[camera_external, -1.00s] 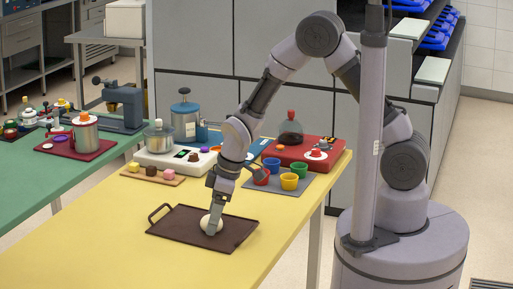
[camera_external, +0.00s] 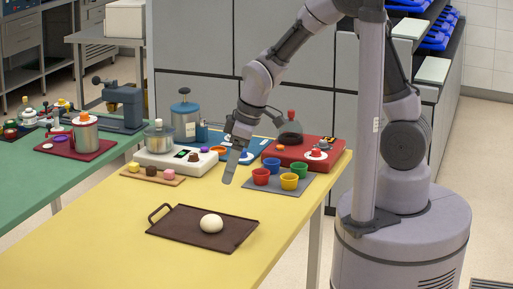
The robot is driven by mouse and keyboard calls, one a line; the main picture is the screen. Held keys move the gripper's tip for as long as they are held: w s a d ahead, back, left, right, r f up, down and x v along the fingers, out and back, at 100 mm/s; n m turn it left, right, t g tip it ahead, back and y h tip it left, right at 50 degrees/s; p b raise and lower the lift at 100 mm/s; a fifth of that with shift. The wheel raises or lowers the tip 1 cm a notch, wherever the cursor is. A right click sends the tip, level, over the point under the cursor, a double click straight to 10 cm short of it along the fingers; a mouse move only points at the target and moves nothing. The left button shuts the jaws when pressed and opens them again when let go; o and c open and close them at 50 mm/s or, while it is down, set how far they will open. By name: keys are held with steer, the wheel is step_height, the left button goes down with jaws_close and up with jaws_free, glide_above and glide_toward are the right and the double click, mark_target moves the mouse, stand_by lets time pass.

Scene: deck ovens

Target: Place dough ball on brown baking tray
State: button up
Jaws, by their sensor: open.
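The white dough ball (camera_external: 211,223) rests on the brown baking tray (camera_external: 177,232), right of the tray's middle. The tray lies flat on the yellow table and has a looped handle at its left end. My gripper (camera_external: 228,180) is open and empty. It is above and behind the tray, apart from the ball, and left of the coloured cups. The gap between its fingertips is hard to make out at this angle.
Red, yellow and green cups (camera_external: 289,181) stand on a grey mat (camera_external: 262,188) right of my gripper. A wooden board (camera_external: 130,174) with small cakes, a white scale (camera_external: 163,163) and a red board (camera_external: 272,150) stand behind. The yellow table (camera_external: 90,256) is clear around the tray.

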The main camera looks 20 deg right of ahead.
steer(key=d+r+m+t, duration=0.1)
steer(key=d+r+m, duration=0.5)
steer(key=d, duration=0.5)
steer(key=d+r+m+t, duration=0.2)
steer(key=d+r+m, duration=0.3)
steer(key=d+r, duration=0.4)
steer(key=s+d+m+t+h, duration=0.1)
steer(key=s+d+m, duration=0.4)
steer(key=d, duration=0.3)
steer(key=shift+s+m+b, duration=0.35)
steer(key=shift+s+m, duration=0.05)
steer(key=shift+s, duration=0.45)
